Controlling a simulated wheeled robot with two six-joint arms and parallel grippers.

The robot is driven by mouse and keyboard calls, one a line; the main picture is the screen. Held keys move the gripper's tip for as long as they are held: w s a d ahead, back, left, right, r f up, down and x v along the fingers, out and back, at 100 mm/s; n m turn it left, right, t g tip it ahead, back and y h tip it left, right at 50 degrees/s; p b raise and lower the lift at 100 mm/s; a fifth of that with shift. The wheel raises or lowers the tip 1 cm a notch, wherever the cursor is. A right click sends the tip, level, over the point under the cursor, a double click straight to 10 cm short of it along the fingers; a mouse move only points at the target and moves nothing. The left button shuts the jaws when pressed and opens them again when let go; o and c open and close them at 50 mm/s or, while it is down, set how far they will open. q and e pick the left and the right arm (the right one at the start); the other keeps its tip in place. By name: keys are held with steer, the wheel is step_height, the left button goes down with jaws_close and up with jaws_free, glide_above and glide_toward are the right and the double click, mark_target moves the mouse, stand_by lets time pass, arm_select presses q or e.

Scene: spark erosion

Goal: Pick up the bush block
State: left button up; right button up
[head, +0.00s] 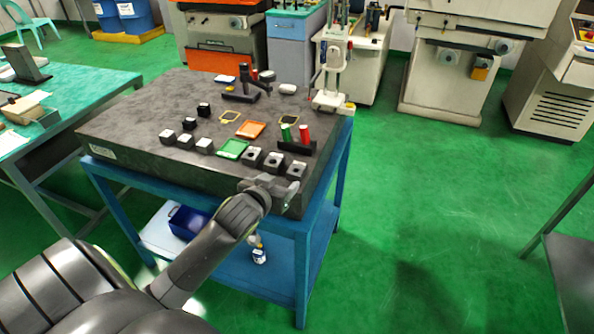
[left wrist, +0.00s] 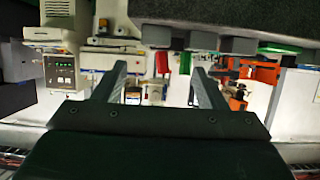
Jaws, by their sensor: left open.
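Several small dark blocks with pale tops stand on the grey granite plate (head: 135,115). Three at its front right edge have round marks on top: one block (head: 254,154), a middle block (head: 274,161) and a rightmost block (head: 296,170). I cannot tell for certain which is the bush block. My left gripper (head: 284,192) is at the plate's front edge, just in front of the rightmost block. In the left wrist view the gripper (left wrist: 159,69) is open, with nothing between its fingers. That view looks upside down; dark blocks (left wrist: 237,45) hang at the top beside the plate.
A dark holder (head: 297,147) with a green and a red cylinder stands behind the rightmost block. A dark stand (head: 241,90) is at the back.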

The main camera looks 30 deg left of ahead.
arm_select(q)
glide_toward(297, 170)
steer(key=x, duration=0.3)
steer(key=shift+a+p, duration=0.3)
steer(key=shift+p, duration=0.05)
steer(key=shift+w+f, duration=0.1)
steer(key=shift+w, duration=0.35)
steer(key=x, duration=0.2)
steer(key=p+x, duration=0.1)
steer(key=shift+w+d+f, duration=0.15)
steer(key=shift+w, duration=0.2)
steer(key=shift+w+f, duration=0.2)
steer(key=shift+w, duration=0.05)
steer(key=shift+c, duration=0.4)
steer(key=shift+r, duration=0.1)
jaws_close()
step_height(297, 170, up, 10)
steer(key=s+d+r+m+h, duration=0.1)
steer(key=s+d+r, duration=0.3)
steer(key=d, duration=0.5)
steer(key=s+d+r+m+h+b, duration=0.1)
steer(key=s+d+r, duration=0.4)
steer(key=d+r, duration=0.4)
steer(key=shift+h, duration=0.4)
